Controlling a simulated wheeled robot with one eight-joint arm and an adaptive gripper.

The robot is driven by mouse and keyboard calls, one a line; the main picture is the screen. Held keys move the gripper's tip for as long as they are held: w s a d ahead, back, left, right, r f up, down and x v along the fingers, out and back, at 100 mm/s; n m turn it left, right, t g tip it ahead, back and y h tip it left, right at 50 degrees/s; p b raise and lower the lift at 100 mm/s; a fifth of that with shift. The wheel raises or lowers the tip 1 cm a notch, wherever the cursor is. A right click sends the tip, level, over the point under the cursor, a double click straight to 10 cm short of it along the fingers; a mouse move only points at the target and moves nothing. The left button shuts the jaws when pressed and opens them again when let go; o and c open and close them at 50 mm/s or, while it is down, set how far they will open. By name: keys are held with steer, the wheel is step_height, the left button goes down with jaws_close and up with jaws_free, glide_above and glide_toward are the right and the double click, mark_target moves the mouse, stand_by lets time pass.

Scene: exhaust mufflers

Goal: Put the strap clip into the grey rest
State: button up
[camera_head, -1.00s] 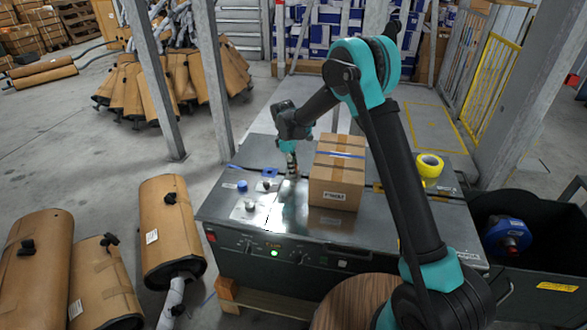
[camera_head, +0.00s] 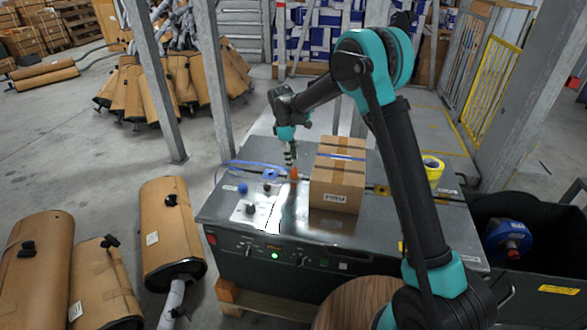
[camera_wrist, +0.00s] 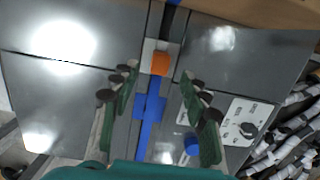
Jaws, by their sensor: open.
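The strap clip (camera_wrist: 160,63) is a small orange block at the end of a blue strap (camera_wrist: 152,125). In the wrist view it lies over a light grey square, apparently the grey rest (camera_wrist: 149,46), whose edges show around it. In the head view the orange clip (camera_head: 293,173) sits on the machine top, left of the carton. My gripper (camera_wrist: 158,78) is open, its fingers on either side of the clip and apart from it. In the head view my gripper (camera_head: 289,158) is just above the clip. How deep the clip sits in the rest I cannot tell.
A blue cross-shaped piece (camera_wrist: 149,107) lies along the strap. The taped carton (camera_head: 338,181) stands close right of my gripper. A blue knob (camera_head: 242,187) and a pale plate (camera_head: 248,211) are at left. A yellow tape roll (camera_head: 432,170) is at right.

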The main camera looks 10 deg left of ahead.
mark_target(358, 175)
steer(key=r, duration=0.3)
steer(key=a+r, duration=0.1)
steer(key=r, duration=0.1)
steer(key=shift+r, duration=0.35)
steer(key=shift+d, duration=0.1)
